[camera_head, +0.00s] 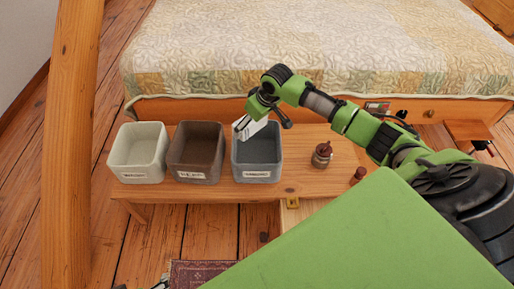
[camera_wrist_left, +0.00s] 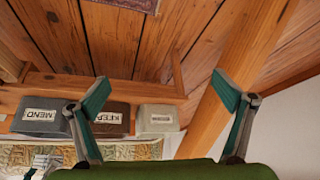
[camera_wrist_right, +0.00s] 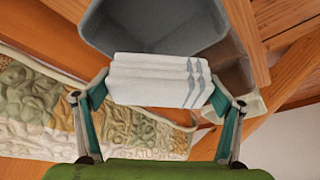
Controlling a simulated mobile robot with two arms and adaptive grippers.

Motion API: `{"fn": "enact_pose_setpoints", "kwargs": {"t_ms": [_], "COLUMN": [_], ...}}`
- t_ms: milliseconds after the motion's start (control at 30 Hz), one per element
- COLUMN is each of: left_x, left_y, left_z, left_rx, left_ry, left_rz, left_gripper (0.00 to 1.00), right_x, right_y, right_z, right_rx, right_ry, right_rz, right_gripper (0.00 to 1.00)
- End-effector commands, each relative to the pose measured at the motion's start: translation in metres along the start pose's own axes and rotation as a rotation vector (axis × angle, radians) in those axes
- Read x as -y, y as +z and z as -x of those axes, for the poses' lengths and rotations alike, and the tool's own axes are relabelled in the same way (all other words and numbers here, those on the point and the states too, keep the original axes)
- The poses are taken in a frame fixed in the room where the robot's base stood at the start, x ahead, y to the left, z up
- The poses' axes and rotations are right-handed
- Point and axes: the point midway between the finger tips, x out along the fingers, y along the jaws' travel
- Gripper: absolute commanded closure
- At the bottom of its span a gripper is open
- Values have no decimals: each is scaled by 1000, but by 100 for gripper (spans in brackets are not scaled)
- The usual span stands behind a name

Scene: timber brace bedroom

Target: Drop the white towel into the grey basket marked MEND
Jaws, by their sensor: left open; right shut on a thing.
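The grey basket (camera_head: 258,172) is the right one of three on the low wooden bench in the head view. Its label reads MEND in the left wrist view (camera_wrist_left: 40,115). My right gripper (camera_head: 264,117) is shut on the folded white towel (camera_head: 247,129), which has grey stripes at one end. It holds the towel above the back part of the grey basket. In the right wrist view the towel (camera_wrist_right: 155,80) is between the two fingers, with the basket's opening (camera_wrist_right: 150,28) beyond it. My left gripper (camera_wrist_left: 160,88) is open and empty.
The brown basket (camera_head: 197,152) marked KEEP and a cream basket (camera_head: 138,152) stand left of the grey one. A small brown bottle (camera_head: 322,155) is to its right on the bench (camera_head: 300,182). The quilted bed (camera_head: 320,50) is behind; a timber post (camera_head: 68,150) rises at left.

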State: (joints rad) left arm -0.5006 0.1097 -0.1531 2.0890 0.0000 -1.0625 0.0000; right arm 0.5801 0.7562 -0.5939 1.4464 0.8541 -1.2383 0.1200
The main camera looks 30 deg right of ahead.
Motion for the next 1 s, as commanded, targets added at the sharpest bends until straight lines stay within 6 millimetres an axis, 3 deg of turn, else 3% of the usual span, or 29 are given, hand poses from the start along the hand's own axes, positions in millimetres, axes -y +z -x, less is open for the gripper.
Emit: {"fn": "enact_pose_setpoints", "kwargs": {"t_ms": [100, 200, 300, 567, 1000], "left_x": [4, 5, 6, 8, 9], "left_y": [39, 59, 67, 56, 35], "left_z": [8, 10, 13, 33, 96], "left_rx": [150, 224, 254, 242, 207], "left_ry": [-6, -8, -10, -13, -19], "left_rz": [5, 8, 9, 11, 14], "left_gripper": [6, 6, 6, 6, 6], "right_x": [-22, -32, -37, -37, -37], "right_y": [13, 20, 23, 26, 31], "right_z": [-9, -15, -19, -26, -39], "right_rx": [2, 0, -1, -2, -2], "right_ry": [-6, -8, -10, -10, -10], "right_rz": [7, 16, 21, 22, 23], "right_gripper": [38, 38, 38, 38, 38]}}
